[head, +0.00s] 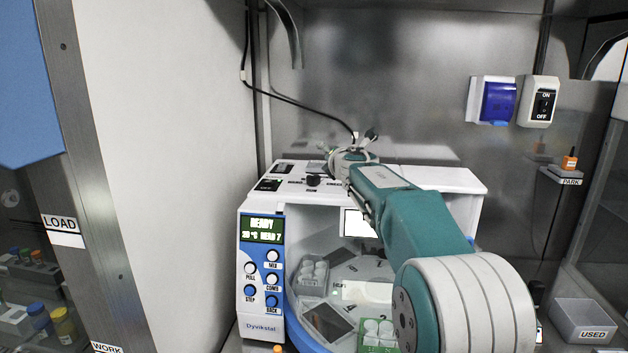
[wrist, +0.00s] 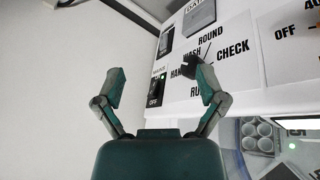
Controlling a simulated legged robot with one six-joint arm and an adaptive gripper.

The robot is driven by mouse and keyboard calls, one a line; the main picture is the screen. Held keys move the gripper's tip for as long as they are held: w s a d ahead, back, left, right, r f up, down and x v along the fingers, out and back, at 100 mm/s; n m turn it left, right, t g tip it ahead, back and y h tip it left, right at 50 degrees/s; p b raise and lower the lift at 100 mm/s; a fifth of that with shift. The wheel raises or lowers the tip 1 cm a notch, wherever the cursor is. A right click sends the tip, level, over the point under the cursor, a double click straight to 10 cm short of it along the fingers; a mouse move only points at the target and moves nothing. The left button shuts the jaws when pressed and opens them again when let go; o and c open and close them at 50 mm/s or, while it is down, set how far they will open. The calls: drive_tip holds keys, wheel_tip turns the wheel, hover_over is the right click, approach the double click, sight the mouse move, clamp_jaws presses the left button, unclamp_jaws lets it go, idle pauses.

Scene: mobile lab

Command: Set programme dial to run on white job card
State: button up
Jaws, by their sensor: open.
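The programme dial is a small black knob (wrist: 189,64) on the white top panel, with ROUND, WASH, CHECK, HAND and a partly covered RU... around it in the wrist view. My right finger partly covers it and its labels, and I cannot tell where it points. In the head view a black knob (head: 313,180) on the machine top appears to be this dial. My gripper (wrist: 160,80) is open and empty; its right fingertip is near the dial. In the head view my gripper (head: 352,155) is over the machine top. A white rectangle (head: 358,223) shows beside my arm; I cannot tell whether it is the job card.
A black OFF switch (wrist: 156,90) sits left of the dial, and another dial's labels (wrist: 286,32) lie to the right. A white wall (head: 170,120) stands close on the left. A cable hangs behind the machine.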

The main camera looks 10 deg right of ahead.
sight(316, 179)
drive_tip(key=d+m+h, duration=0.1)
drive_tip(key=m, duration=0.4)
drive_tip(key=d+f+m+g+h, duration=0.1)
drive_tip(key=m, duration=0.5)
drive_tip(key=d+f+m+h, duration=0.1)
drive_tip(key=m, duration=0.4)
drive_tip(key=shift+s+d+f+m+g, duration=0.15)
drive_tip(key=shift+d+m+g, duration=0.15)
drive_tip(key=shift+m, duration=0.1)
drive_tip(key=a+f+m+g+y, duration=0.25)
drive_tip(key=a+m, duration=0.25)
drive_tip(key=m, duration=0.4)
drive_tip(key=shift+t+y, duration=0.35)
drive_tip(key=shift+y, duration=0.1)
drive_tip(key=x, duration=1)
drive_tip(key=shift+f, duration=0.3)
drive_tip(key=c, duration=1.1)
